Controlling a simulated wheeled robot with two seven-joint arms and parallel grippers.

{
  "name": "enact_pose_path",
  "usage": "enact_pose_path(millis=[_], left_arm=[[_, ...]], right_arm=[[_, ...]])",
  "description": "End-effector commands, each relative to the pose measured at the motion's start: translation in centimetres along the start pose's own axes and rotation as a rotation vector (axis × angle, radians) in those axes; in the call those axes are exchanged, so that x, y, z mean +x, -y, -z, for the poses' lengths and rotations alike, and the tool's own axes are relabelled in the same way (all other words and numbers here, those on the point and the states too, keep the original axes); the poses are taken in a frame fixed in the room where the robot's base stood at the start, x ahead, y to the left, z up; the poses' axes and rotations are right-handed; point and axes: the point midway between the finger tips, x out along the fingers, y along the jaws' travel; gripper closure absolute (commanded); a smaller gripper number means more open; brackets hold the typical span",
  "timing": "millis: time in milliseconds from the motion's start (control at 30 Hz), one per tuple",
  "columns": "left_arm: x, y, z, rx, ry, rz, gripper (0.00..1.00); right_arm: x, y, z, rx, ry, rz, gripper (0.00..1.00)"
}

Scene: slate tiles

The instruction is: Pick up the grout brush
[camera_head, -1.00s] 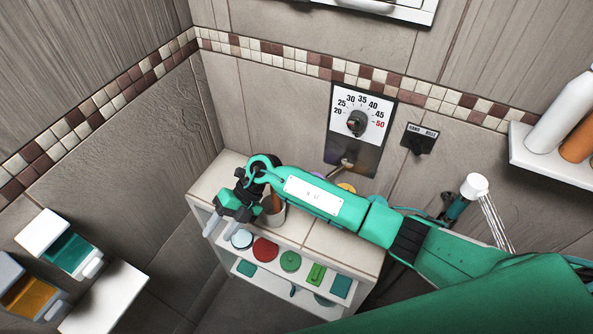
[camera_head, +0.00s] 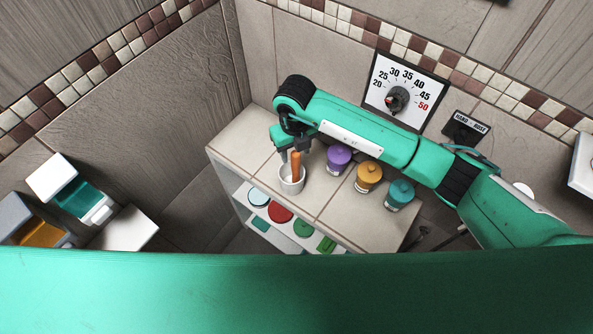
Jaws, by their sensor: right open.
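An orange-brown handle (camera_head: 297,162), which looks like the grout brush, stands upright in a white cup (camera_head: 291,183) on the tiled ledge. Its lower end is hidden inside the cup. My right gripper (camera_head: 290,157) points down just above the cup, with its dark fingers open close to the handle. I cannot tell whether the handle is between the fingers or beside them, or whether they touch it. My left gripper is not in view.
Purple (camera_head: 338,158), orange (camera_head: 368,177) and teal (camera_head: 399,193) lidded jars stand on the ledge right of the cup. Shelves below hold colored round items (camera_head: 280,212). A temperature dial (camera_head: 398,99) is on the wall behind. The ledge left of the cup is clear.

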Motion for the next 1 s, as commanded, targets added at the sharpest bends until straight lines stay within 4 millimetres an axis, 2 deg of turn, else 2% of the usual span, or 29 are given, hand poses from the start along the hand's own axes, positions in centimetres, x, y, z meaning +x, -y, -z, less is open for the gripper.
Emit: enact_pose_path(millis=[200,433,700,767,933,1000], left_arm=[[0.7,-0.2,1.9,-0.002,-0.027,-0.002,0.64],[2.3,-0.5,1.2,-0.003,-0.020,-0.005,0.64],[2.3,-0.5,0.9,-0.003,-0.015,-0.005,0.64],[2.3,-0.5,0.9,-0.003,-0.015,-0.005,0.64],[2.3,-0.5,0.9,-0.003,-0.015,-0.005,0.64],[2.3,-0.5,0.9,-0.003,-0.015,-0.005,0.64]], right_arm=[[1.7,0.0,0.0,0.001,0.000,-0.002,0.53],[5.3,0.1,0.1,0.001,0.000,-0.002,0.53],[5.6,0.2,0.1,0.000,0.002,-0.002,0.53],[5.6,0.2,0.1,0.000,0.002,-0.002,0.63],[5.6,0.1,0.1,0.000,0.002,-0.002,0.96],[5.6,0.1,0.1,0.000,0.002,-0.002,1.00]])
